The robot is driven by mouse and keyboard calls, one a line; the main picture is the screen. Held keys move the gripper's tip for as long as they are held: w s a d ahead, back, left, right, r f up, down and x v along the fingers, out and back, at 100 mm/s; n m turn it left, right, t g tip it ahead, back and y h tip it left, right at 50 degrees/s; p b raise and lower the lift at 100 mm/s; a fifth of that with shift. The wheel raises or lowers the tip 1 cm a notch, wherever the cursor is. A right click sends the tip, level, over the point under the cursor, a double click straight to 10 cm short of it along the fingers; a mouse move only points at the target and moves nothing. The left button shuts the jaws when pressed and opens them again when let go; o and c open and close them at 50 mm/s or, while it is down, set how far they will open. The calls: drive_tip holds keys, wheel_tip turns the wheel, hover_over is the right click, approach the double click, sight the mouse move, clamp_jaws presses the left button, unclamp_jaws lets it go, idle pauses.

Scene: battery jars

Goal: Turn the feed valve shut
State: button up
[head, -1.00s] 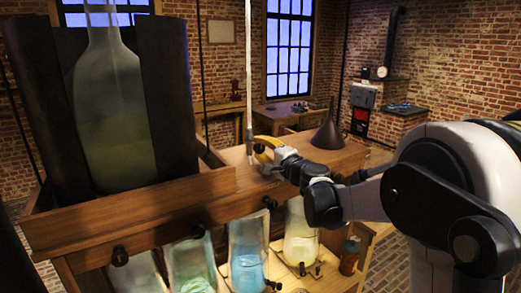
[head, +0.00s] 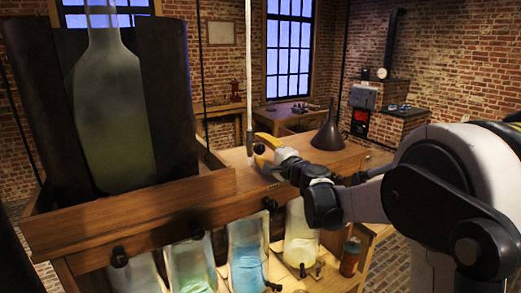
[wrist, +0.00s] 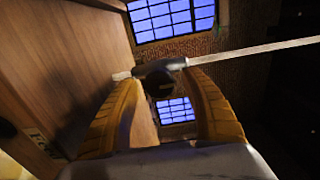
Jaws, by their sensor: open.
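The feed valve is a grey fitting with a round dark knob (wrist: 160,88) on a pale thin pipe (wrist: 255,50) in the wrist view. In the head view the pipe (head: 248,70) hangs down to a grey fitting (head: 249,138) above the wooden bench top. My gripper (wrist: 160,80) is open, with its yellow fingers on either side of the knob. Whether the fingers touch it I cannot tell. In the head view my gripper (head: 260,145) is beside the pipe's lower end, and the knob is partly hidden. A label reading "Feed" (wrist: 42,142) shows on the wood.
A large glass bottle (head: 110,120) stands in a dark holder at left. Several glass jars, one with blue liquid (head: 248,255), line the bench front. A dark funnel (head: 328,130) stands to the right of my gripper. A wooden rail (head: 130,215) runs in front.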

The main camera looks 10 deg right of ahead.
drive_tip(key=v, duration=1.2)
drive_tip(key=s+a+f+n+g+b, duration=0.3)
drive_tip(key=s+a+f+n+b, duration=0.2)
drive_tip(key=s+f, duration=0.3)
drive_tip(key=s+a+f+n+g+b, duration=0.4)
drive_tip(key=s+a+f+b, duration=0.1)
drive_tip(key=s+f, duration=0.35)
drive_tip(key=s+d+f+n+g+h+b, duration=0.1)
drive_tip(key=s+d+f+n+h+b, duration=0.1)
drive_tip(key=s+f, duration=0.5)
drive_tip(key=s+d+f+n+g+h+b, duration=0.2)
drive_tip(key=s+d+f+n+h+b, duration=0.1)
drive_tip(key=s+f, duration=0.3)
drive_tip(key=shift+s+d+f+n+h, duration=0.3)
drive_tip(key=shift+s+d+f, duration=0.15)
drive_tip(key=shift+s, duration=0.15)
